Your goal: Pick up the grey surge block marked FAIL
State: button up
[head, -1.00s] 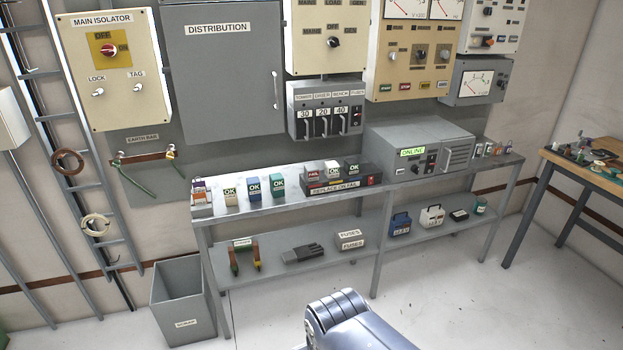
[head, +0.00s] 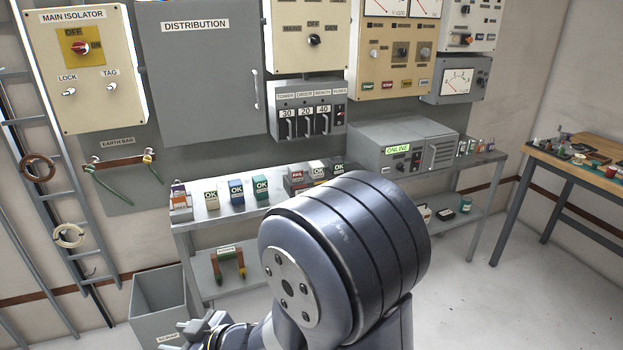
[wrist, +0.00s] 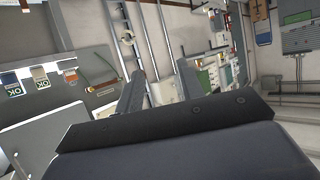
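The block with a red FAIL label (head: 295,176) sits on the shelf unit's top, at the left of a row of three in a dark holder. Its body colour is hard to make out. Beside it stand a white OK block (head: 318,170) and a dark green OK block (head: 339,170). My arm hides most of the holder. My gripper (head: 190,330) is low at the left in the head view, near the bin and well away from the FAIL block. In the wrist view its two fingers (wrist: 160,72) are apart with nothing between them.
White (head: 211,200), blue (head: 237,190) and teal (head: 262,188) OK blocks stand left on the shelf top, with an orange-and-purple one (head: 180,200). A grey bin (head: 160,295) stands below. A grey ONLINE cabinet (head: 375,140) is right of the holder.

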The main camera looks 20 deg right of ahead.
aim_at(295, 174)
jog(key=i+z, duration=0.25)
jog(key=z, duration=0.25)
jog(key=i+z, duration=0.2)
jog(key=z, duration=0.25)
jog(key=i+j+z, duration=0.2)
jog(key=z, duration=0.3)
jog(key=i+j+z, duration=0.1)
jog(key=i+j, duration=0.3)
jog(key=i+j+z, duration=0.15)
jog(key=i+j, duration=0.25)
jog(key=j, duration=0.25)
